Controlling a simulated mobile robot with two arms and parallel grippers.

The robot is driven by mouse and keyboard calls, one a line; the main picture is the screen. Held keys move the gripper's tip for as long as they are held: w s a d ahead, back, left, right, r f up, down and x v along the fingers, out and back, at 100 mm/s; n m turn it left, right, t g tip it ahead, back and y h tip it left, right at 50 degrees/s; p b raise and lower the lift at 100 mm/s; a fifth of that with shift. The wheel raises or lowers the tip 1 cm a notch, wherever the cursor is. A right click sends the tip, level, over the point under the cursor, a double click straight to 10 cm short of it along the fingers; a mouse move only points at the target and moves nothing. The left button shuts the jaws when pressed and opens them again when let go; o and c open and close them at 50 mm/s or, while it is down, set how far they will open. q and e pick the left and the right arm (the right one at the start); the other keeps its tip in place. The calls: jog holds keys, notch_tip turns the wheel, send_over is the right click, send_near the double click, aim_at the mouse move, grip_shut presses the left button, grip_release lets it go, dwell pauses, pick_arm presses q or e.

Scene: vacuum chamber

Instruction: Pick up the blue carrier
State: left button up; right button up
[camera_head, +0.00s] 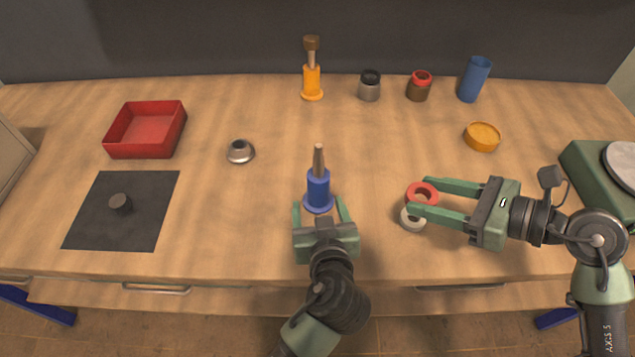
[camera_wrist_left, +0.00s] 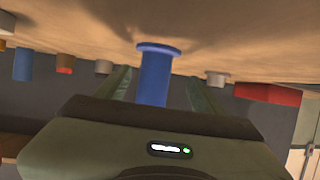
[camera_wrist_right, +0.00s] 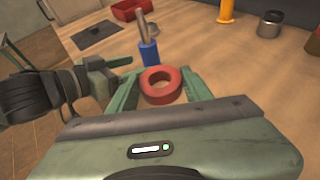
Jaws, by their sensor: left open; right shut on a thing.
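The blue carrier (camera_head: 318,192) stands upright on the table, with a flanged base and a grey-brown post rising from its top. My left gripper (camera_head: 320,205) is open, with its fingers on either side of the carrier's lower part. In the left wrist view the blue carrier (camera_wrist_left: 155,75) stands between the two fingers, with gaps on both sides. My right gripper (camera_head: 418,193) is shut on a red ring (camera_wrist_right: 161,83), right of the carrier. A white ring (camera_head: 412,222) shows just below the red one, partly hidden; whether they touch is unclear.
An orange carrier (camera_head: 312,82) with a brown-topped post stands at the back. A small metal cup (camera_head: 240,151), red tray (camera_head: 183,118) and dark mat (camera_head: 150,222) lie left. Jars (camera_head: 369,88), a blue cylinder (camera_head: 475,80) and an orange dish (camera_head: 482,138) are back right. Table centre is clear.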

aim_at(320, 200)
pick_arm(q)
jog(key=x, duration=0.3)
jog(key=p+x, duration=0.1)
jog(key=shift+w+d+f, duration=0.15)
jog(key=shift+w+d, duration=0.1)
jog(key=shift+d, duration=0.05)
jog(key=shift+w+f, duration=0.2)
grip_shut()
jog(key=shift+r, duration=0.15)
